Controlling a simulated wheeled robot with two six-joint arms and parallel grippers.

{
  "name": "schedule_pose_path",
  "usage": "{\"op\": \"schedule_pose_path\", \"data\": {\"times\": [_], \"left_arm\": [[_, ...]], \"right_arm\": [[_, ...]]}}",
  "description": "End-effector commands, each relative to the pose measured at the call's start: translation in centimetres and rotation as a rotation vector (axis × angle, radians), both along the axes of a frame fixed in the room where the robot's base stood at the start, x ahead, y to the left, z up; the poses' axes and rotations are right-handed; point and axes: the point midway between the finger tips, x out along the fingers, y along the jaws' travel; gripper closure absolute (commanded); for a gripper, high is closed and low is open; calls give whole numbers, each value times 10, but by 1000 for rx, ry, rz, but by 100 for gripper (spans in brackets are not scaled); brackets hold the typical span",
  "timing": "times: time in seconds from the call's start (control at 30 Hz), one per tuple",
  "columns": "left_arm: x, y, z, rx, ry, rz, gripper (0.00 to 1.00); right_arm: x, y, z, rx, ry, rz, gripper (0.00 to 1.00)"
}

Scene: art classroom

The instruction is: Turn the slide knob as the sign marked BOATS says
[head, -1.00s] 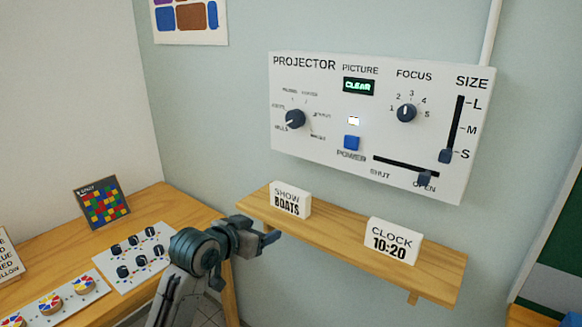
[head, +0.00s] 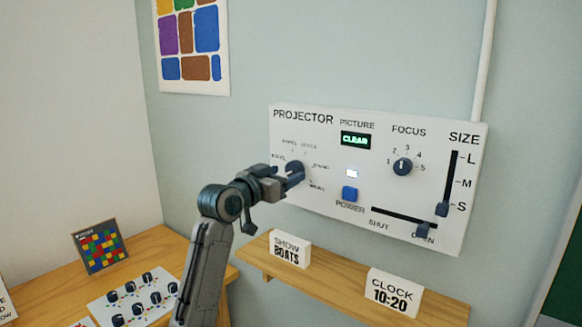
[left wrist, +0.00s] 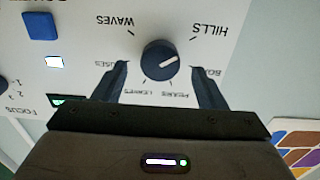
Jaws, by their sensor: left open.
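The dark round slide knob (head: 294,167) is on the left of the white projector panel. In the left wrist view the knob (left wrist: 158,60) has a white mark pointing up and right, toward HILLS. WAVES stands at its upper left; a label starting "BO" is partly hidden at the right finger. My left gripper (head: 297,178) is at the knob, open. In the left wrist view its fingers (left wrist: 160,77) stand either side of the knob, with gaps. The sign reading SHOW BOATS (head: 290,250) stands on the shelf below. My right gripper is not in view.
The projector panel (head: 330,190) also has a blue power button (head: 350,193), a focus knob (head: 403,166), a size slider (head: 443,208) and a shut/open slider (head: 423,230).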

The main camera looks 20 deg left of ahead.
Motion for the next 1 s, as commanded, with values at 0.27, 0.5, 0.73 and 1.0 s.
{"op": "schedule_pose_path", "data": {"times": [0.27,0.5,0.73,1.0], "left_arm": [[29,-11,1,0,1,0,35],[32,-12,-1,1,1,1,35],[31,-11,-1,0,1,1,64],[31,-11,-1,7,-1,1,79]], "right_arm": [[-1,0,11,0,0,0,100],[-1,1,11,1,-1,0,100],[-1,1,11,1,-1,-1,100],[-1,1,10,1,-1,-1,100]]}}
